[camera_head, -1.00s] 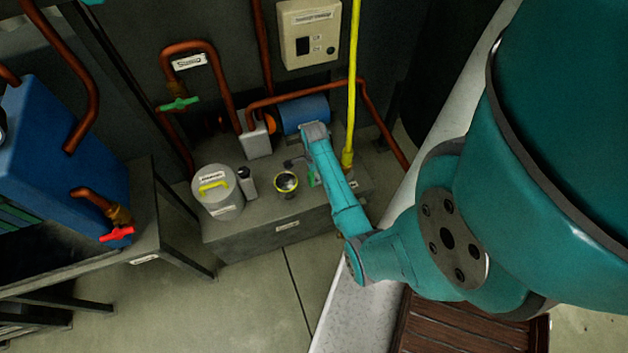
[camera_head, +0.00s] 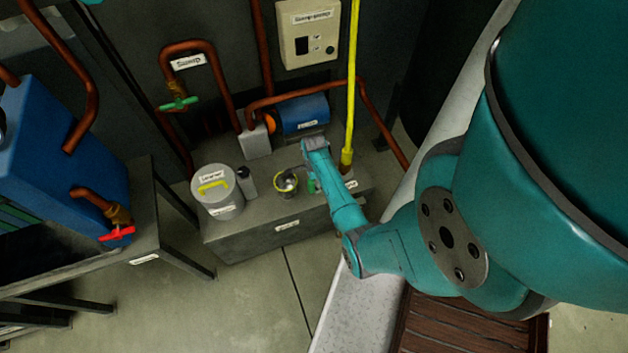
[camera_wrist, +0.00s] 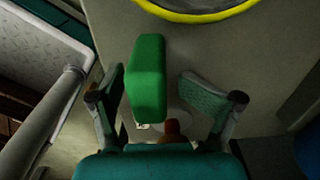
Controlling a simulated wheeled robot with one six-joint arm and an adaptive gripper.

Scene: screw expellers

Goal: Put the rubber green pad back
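The green rubber pad (camera_wrist: 148,80) is a rounded block between the two fingers of my gripper (camera_wrist: 160,92) in the wrist view. The fingers are spread wide. The pad is close to the left finger, and a clear gap separates it from the right finger. I cannot tell whether the left finger touches it. In the head view the pad (camera_head: 312,184) is a small green patch on the grey bench (camera_head: 260,215), beside my arm's end.
A lidded canister (camera_head: 217,195) with a yellow handle and a dark-topped bottle (camera_head: 246,181) stand left of the cup. A blue cylinder (camera_head: 304,116) and copper pipes are behind. A yellow vertical pipe (camera_head: 350,90) rises close to my arm's right side.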

